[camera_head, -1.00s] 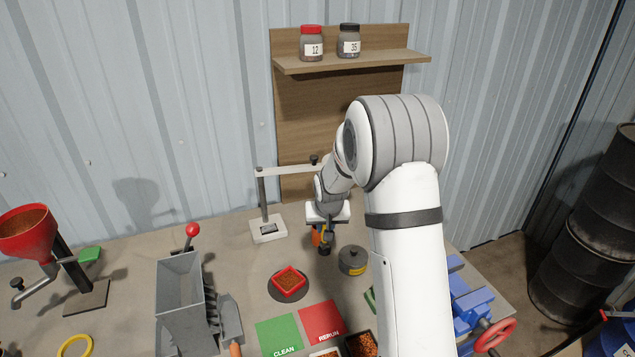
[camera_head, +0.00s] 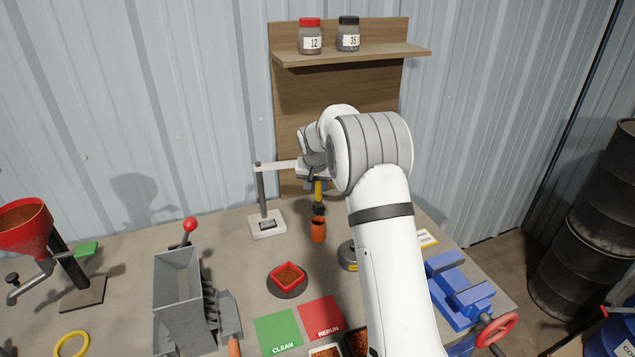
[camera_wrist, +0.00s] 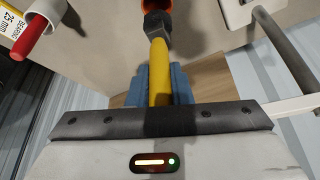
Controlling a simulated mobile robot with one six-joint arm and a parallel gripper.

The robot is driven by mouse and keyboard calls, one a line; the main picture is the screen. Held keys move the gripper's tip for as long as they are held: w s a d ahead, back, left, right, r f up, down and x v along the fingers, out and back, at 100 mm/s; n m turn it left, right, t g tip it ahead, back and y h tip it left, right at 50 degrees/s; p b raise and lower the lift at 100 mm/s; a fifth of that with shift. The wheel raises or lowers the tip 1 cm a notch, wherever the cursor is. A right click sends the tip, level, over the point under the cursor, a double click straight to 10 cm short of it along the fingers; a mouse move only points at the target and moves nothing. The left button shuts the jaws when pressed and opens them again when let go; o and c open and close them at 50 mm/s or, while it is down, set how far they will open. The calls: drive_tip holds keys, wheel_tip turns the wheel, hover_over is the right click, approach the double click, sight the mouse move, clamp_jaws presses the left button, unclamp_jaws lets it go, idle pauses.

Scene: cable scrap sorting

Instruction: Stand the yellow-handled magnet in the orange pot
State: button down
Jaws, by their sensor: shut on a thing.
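My gripper (camera_head: 318,182) is shut on the yellow-handled magnet (camera_head: 319,192), which hangs upright with its dark head down. In the wrist view, the blue fingers (camera_wrist: 143,86) grip the yellow handle (camera_wrist: 160,72), and the dark head points away from the gripper. The orange pot (camera_head: 318,232) stands upright on the bench directly below the magnet in the head view. The magnet's head appears just above the pot's rim. In the wrist view, part of the pot (camera_wrist: 156,4) shows at the top edge behind the head; its inside is mostly hidden.
A stand with a white base (camera_head: 267,225) and a horizontal arm is close on the left. A grey round weight (camera_head: 347,256) is to the right, partly behind my arm. A red tray (camera_head: 288,276) sits in front. A wooden shelf (camera_head: 350,54) with two jars is behind.

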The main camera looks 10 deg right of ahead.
sight(318, 204)
drive_tip(key=shift+f+b, duration=1.1)
drive_tip(key=shift+f, duration=2.05)
drive_tip(key=shift+f+b, duration=1.1)
drive_tip(key=shift+f, duration=0.25)
drive_tip(key=c, duration=1.2)
unclamp_jaws()
drive_tip(key=shift+c, duration=0.2)
drive_tip(key=b+v, duration=0.1)
drive_tip(key=v, duration=0.6)
drive_tip(key=shift+s+r+b, duration=0.2)
drive_tip(key=shift+r+b, duration=0.15)
